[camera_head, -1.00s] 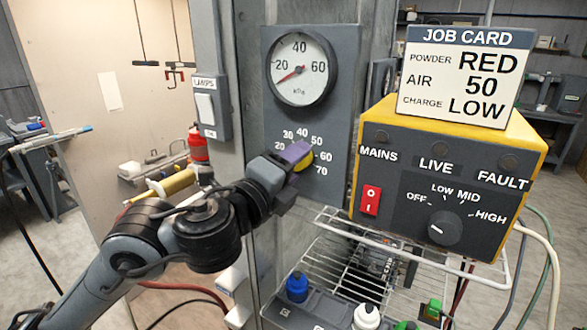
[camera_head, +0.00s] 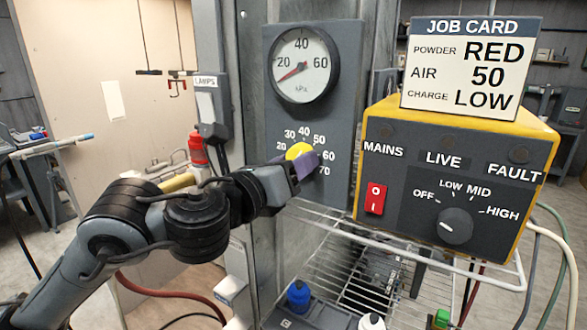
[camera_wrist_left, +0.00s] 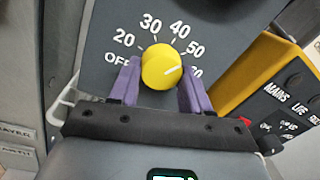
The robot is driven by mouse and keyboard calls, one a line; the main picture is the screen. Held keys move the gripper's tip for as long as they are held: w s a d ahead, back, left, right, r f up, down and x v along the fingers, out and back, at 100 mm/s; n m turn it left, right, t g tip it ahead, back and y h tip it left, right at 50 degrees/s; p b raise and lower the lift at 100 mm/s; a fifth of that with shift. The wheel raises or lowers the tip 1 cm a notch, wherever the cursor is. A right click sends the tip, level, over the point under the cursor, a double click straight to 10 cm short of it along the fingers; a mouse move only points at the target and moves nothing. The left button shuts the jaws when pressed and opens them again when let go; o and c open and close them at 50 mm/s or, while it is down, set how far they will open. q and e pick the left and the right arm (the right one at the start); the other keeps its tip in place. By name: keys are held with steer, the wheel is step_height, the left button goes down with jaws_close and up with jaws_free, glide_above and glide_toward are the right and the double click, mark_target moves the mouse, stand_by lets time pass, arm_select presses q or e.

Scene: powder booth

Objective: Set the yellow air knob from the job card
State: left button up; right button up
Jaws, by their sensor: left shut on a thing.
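The yellow air knob (camera_head: 299,151) sits on a grey panel (camera_head: 290,205) inside a printed scale from OFF to 70. My left gripper (camera_head: 305,164) has its purple fingers shut on it. The left wrist view shows the knob (camera_wrist_left: 161,66) between both fingers (camera_wrist_left: 160,86). Its white mark points right, around 50 to 60; the exact value is unclear. The gauge (camera_head: 302,66) above has its red needle below 20. The job card (camera_head: 468,68) reads powder RED, air 50, charge LOW. My right gripper is not in view.
A yellow-edged control box (camera_head: 460,180) carries the card, a red switch (camera_head: 375,199) and a grey charge knob (camera_head: 455,226). Its lamps look unlit. A wire shelf (camera_head: 345,262) and capped bottles (camera_head: 298,296) lie below.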

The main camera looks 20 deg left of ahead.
arm_select(q)
steer(key=shift+m, duration=0.9)
steer(key=o, duration=1.1)
steer(key=shift+c, duration=0.2)
steer(key=shift+s, duration=0.1)
steer(key=p+v, duration=0.1)
steer(key=v, duration=0.9)
steer(key=shift+s+p, duration=0.3)
steer(key=shift+p, duration=0.05)
steer(key=shift+a, duration=0.1)
